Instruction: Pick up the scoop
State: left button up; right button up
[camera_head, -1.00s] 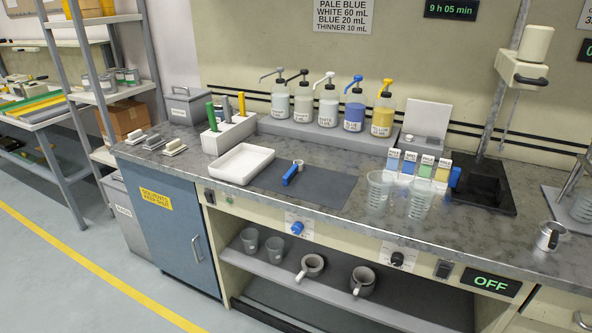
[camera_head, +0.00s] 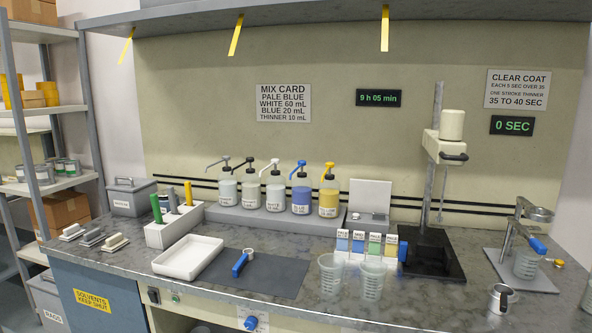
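The scoop (camera_head: 239,266) has a blue handle and a small pale cup at its upper right end. It lies on a dark grey mat (camera_head: 284,278) on the counter, just right of the white tray. Nothing touches it from above. Neither of my grippers shows in the head view.
A white tray (camera_head: 163,262) lies left of the mat. Behind stand several pump bottles (camera_head: 275,194) on a ledge. Clear measuring cups (camera_head: 373,279), colour sample blocks (camera_head: 358,244) and a mixer stand (camera_head: 436,190) are to the right. The mat's right part is bare.

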aim_at(243, 262)
jog(key=z, duration=0.2)
jog(key=i+j+z, duration=0.1)
jog(key=j+z, duration=1.05)
jog(key=i+l, duration=0.05)
